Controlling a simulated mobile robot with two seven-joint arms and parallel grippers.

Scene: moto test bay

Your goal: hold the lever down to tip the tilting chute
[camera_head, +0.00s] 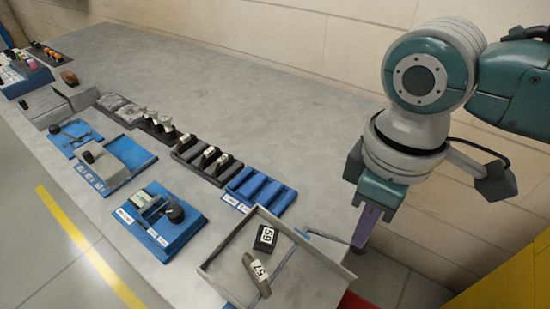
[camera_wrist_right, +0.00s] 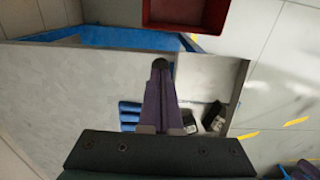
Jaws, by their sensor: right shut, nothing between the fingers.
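A grey walled tray (camera_head: 206,268), seemingly the tilting chute, is at the right end of the bench; in the right wrist view its pale floor (camera_wrist_right: 205,75) is right of the fingers. Two dark blocks lie in it, labelled 59 (camera_head: 265,238) and 57 (camera_head: 257,272). My right gripper (camera_head: 359,243) is shut and empty, pointing down by the tray's far right edge. In the right wrist view a dark round knob (camera_wrist_right: 160,64), possibly the lever's end, shows at the fingertips (camera_wrist_right: 159,75); I cannot tell whether they touch. The rest of the lever is hidden. My left gripper is not in view.
A blue slotted rack (camera_head: 262,190) sits left of the tray, with a blue dial unit (camera_head: 165,226) in front. Other fixtures line the bench leftward. A red bin (camera_wrist_right: 186,12) stands beyond the bench end. The bench's back half (camera_head: 240,95) is clear.

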